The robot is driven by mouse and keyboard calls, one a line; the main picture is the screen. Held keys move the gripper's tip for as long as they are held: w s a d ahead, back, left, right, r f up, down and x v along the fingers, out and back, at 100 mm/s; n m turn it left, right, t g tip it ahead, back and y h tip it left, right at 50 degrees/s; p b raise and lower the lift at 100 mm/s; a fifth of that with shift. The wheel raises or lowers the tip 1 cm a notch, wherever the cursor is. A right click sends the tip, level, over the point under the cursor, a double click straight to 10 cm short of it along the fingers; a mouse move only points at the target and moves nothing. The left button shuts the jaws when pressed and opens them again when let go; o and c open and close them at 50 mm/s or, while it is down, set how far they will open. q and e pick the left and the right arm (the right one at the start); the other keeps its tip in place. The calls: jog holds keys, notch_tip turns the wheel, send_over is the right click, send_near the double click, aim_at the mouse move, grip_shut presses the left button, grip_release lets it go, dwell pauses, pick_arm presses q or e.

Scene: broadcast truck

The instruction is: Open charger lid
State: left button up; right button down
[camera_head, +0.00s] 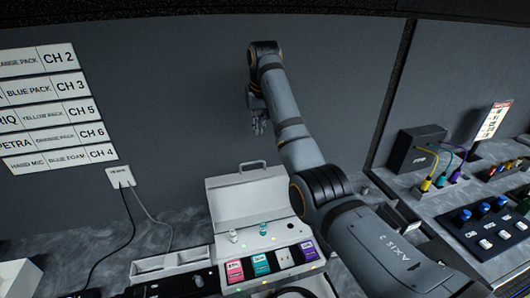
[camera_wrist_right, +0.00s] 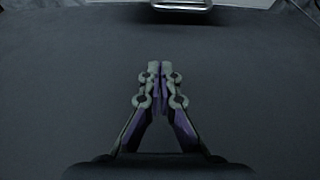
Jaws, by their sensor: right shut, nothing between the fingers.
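The charger (camera_head: 290,262) is a pale box on the counter. Its lid (camera_head: 246,198) stands raised at the back, with a handle (camera_head: 252,166) along its top edge. Coloured packs and slots show in the uncovered charger face. My right gripper (camera_head: 258,124) is above the lid, apart from it, in front of the grey wall. In the right wrist view the fingers (camera_wrist_right: 160,72) are shut with nothing between them, and a metal handle (camera_wrist_right: 182,4) shows at the top edge. My right arm covers the right side of the charger. My left gripper is not in view.
Two small pale green-topped items (camera_head: 263,229) stand at the lid's base. A wall outlet (camera_head: 120,176) with cables is at left. A black box (camera_head: 416,148) with coloured cables and a button panel (camera_head: 490,226) are at right.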

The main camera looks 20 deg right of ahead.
jog(key=p+x, duration=0.1)
jog(key=x, duration=0.2)
jog(key=p+x, duration=0.1)
jog(key=x, duration=0.2)
jog(key=p+x, duration=0.1)
jog(key=x, duration=0.2)
jog(key=shift+d+f, duration=0.25)
jog(key=shift+f, duration=0.1)
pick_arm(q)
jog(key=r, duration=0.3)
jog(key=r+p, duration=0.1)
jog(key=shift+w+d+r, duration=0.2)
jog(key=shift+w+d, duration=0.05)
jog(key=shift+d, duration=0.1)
pick_arm(e)
jog(key=s, duration=0.3)
jog(key=shift+s, duration=0.35)
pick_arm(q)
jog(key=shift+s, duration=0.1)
pick_arm(e)
jog(key=shift+r, duration=0.1)
